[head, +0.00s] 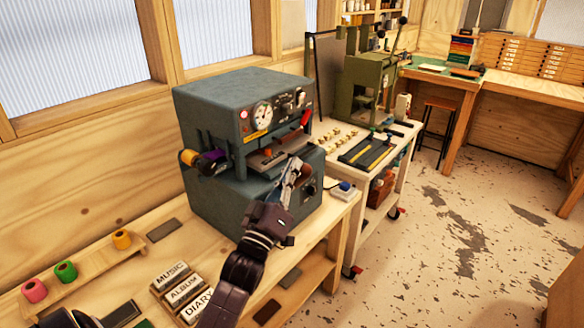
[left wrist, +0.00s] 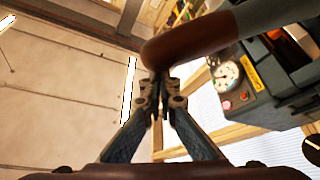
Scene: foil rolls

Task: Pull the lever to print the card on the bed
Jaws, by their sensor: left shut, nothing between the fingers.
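The grey foil press (head: 215,110) stands on the wooden bench with a dial and switches on its upper front. Its bed (head: 262,162) shows in the gap at the front; I cannot make out a card on it. The lever's brown rounded handle (head: 305,173) is at the press front, partly behind my gripper. My left gripper (head: 294,168) is shut and empty at this handle. In the left wrist view, the brown handle (left wrist: 185,48) lies across just beyond the closed fingertips (left wrist: 160,92); I cannot tell whether they touch. My right gripper is out of view.
Pink, green and orange foil rolls (head: 66,271) stand on a rail at the left. Type blocks (head: 184,290) lie on the bench in front of the press. A green machine (head: 362,85) and tool cart (head: 345,170) stand to the right. The floor beyond is open.

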